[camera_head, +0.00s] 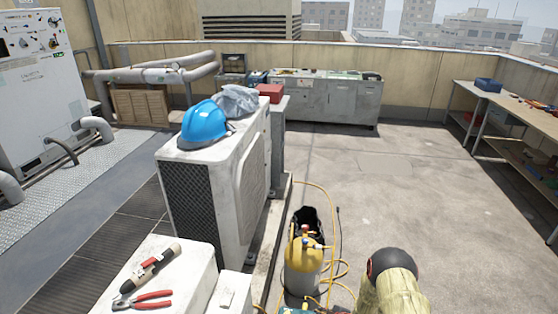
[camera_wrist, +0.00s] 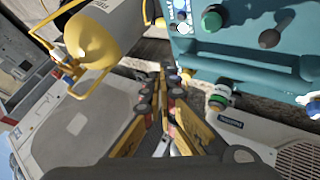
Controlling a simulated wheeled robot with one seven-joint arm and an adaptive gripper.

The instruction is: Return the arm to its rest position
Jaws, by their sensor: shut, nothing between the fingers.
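My gripper (camera_wrist: 160,88) shows in the wrist view, its yellow and black fingers brought together with nothing between them. It points toward the gap between a yellow-topped cylinder (camera_wrist: 92,42) at upper left and a teal machine (camera_wrist: 245,62) with knobs and fittings at upper right. I cannot tell how close the fingertips are to either. In the head view the gripper is out of sight. A pale yellow rounded part with a dark cap, which looks like my arm, rises at the lower right there.
In the head view, the yellow-topped cylinder (camera_head: 305,253) stands on the floor with yellow hoses around it. A condenser (camera_head: 205,195) bears a blue helmet (camera_head: 204,124). Red-handled pliers (camera_head: 142,300) lie on a nearer white unit. A workbench (camera_head: 530,118) is at right; the middle floor is open.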

